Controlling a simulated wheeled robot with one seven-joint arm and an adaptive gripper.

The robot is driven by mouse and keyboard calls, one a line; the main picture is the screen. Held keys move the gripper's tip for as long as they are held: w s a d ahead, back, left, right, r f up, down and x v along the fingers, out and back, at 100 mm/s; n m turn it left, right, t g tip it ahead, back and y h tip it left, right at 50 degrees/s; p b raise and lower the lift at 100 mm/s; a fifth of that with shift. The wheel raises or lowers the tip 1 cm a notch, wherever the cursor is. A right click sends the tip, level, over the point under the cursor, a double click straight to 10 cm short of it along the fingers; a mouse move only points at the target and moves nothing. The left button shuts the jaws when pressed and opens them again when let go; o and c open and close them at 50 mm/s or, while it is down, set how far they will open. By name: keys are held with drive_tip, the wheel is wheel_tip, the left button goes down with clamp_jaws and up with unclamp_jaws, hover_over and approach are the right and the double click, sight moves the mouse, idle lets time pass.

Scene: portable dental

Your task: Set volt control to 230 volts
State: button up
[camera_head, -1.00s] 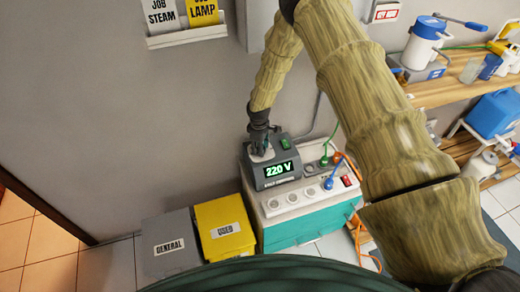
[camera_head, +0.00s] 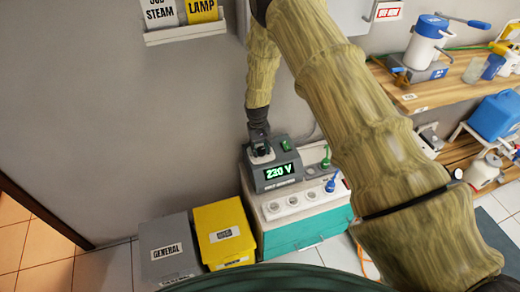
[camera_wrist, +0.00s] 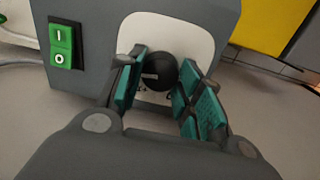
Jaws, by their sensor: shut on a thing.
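The volt control (camera_head: 258,184) is a dark grey box on top of the white and teal cabinet. Its green display (camera_head: 279,172) appears to read 230 V. My gripper (camera_head: 261,150) points down at the box's top, beside the display. In the wrist view, the round black knob (camera_wrist: 158,72) sits on a white plate (camera_wrist: 190,35) between the teal finger pads of my gripper (camera_wrist: 160,90). The pads are closed around the knob. A green I/O switch (camera_wrist: 62,46) is at the upper left there. In the head view, my gripper mostly hides the knob.
The cabinet (camera_head: 306,228) has a row of sockets, with a green plug (camera_head: 325,161) and a blue plug (camera_head: 331,185) at its right. A grey GENERAL bin (camera_head: 167,232) and a yellow bin (camera_head: 223,218) stand at the left. Wooden shelves with equipment are on the right.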

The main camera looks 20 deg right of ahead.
sight(259, 149)
drive_tip(key=shift+w+m, duration=0.15)
drive_tip(key=shift+m, duration=0.65)
drive_tip(key=shift+r, duration=0.1)
drive_tip(key=o, duration=1)
drive_tip(key=shift+o, duration=0.2)
drive_tip(key=shift+a+r, duration=0.15)
drive_tip(key=shift+r, duration=1.7)
drive_tip(key=shift+a+r, duration=0.1)
drive_tip(key=shift+r, duration=1.7)
